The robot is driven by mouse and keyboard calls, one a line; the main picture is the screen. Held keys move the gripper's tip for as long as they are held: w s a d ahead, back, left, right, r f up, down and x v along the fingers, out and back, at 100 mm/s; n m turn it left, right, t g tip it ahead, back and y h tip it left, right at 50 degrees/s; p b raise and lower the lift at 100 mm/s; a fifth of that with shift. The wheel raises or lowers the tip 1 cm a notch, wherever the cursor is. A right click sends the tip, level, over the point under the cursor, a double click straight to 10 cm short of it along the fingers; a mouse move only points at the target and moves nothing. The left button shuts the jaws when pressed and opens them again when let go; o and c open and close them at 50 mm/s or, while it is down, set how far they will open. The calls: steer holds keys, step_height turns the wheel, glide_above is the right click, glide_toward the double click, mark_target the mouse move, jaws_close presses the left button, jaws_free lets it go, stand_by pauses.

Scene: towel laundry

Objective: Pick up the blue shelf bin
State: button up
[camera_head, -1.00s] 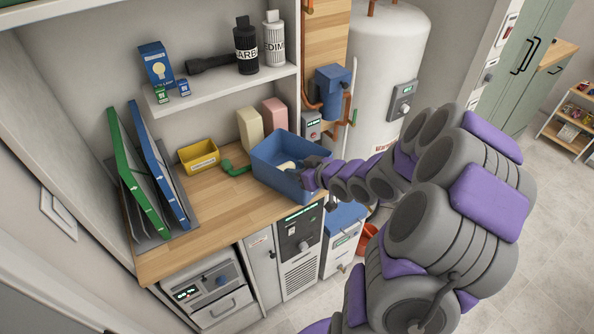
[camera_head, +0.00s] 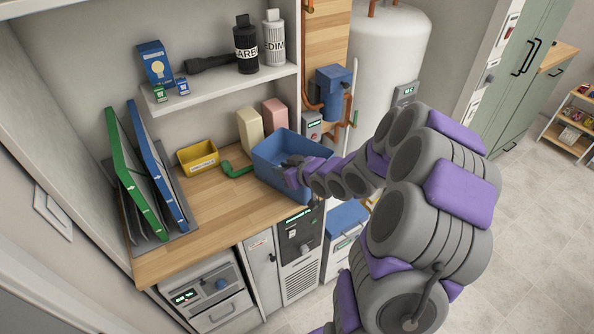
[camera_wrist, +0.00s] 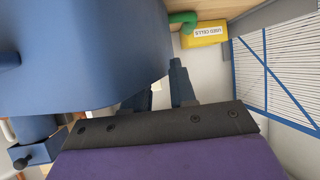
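The blue shelf bin (camera_head: 270,172) stands on the wooden counter near its right end, open side up. It also fills the upper left of the wrist view (camera_wrist: 85,50). My gripper (camera_head: 289,166) reaches over the bin's right side from the right in the head view. In the wrist view its two dark fingers (camera_wrist: 165,88) show apart, with a gap between them. The left finger is partly hidden by the bin's wall, so I cannot tell whether it touches the bin.
A yellow bin (camera_head: 198,157) and a green pipe elbow (camera_head: 236,169) lie left of the blue bin. Two upright boxes, cream (camera_head: 250,130) and pink (camera_head: 275,115), stand behind it. A shelf (camera_head: 220,80) hangs above. The counter's front left (camera_head: 215,215) is clear.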

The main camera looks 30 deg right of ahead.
steer(key=shift+a+r, duration=0.15)
steer(key=shift+a, duration=1)
steer(key=shift+c, duration=1.4)
steer(key=shift+a, duration=0.1)
jaws_close()
steer(key=shift+s+d+f, duration=0.1)
steer(key=shift+d+f, duration=0.1)
steer(key=shift+d, duration=1.2)
steer(key=shift+a, duration=0.5)
